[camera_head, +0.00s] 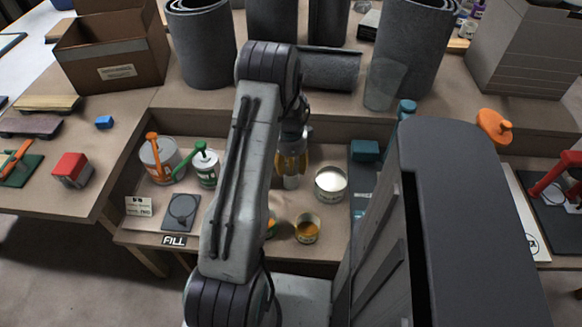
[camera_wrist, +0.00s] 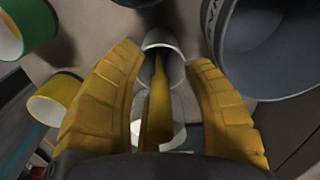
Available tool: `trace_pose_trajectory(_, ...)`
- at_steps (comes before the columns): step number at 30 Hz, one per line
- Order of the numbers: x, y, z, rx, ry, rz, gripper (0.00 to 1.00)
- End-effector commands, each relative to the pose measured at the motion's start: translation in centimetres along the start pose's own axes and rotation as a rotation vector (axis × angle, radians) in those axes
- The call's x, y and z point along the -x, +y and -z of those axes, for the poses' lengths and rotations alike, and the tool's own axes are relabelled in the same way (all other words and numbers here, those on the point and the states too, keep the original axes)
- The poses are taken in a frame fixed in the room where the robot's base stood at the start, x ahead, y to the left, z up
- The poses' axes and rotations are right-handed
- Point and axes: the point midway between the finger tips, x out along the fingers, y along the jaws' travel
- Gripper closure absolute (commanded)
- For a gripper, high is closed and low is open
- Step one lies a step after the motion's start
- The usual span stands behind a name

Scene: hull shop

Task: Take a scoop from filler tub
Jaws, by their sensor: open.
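My gripper (camera_head: 291,163) is open, its yellow fingers pointing down over the bench. In the wrist view the fingers (camera_wrist: 164,54) stand apart on both sides of a yellow handle-like stick (camera_wrist: 158,95). The stick runs into a small pale cup (camera_wrist: 160,38); I cannot tell whether the fingers touch either. The cup also shows below my gripper in the head view (camera_head: 291,183). An open tub with white contents (camera_head: 330,197) stands just right of it, possibly the filler tub; no label on it is readable.
Left of my arm stand a tin with an orange-handled tool (camera_head: 160,172) and a white can with a green handle (camera_head: 206,180). An open tin with orange-yellow contents (camera_head: 307,240) stands in front. Dark rolls (camera_head: 202,45) stand behind.

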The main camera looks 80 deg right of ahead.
Motion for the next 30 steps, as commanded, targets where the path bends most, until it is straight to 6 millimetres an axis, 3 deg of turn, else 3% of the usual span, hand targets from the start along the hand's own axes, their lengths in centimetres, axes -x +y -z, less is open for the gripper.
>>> trace_pose_trajectory(6,0.01,-0.02,-0.01,0.000,0.000,0.001,0.53)
trace_pose_trajectory(22,0.04,-0.03,0.00,0.000,0.000,0.001,1.00)
trace_pose_trajectory(30,0.04,-0.03,0.00,0.000,0.000,0.001,1.00)
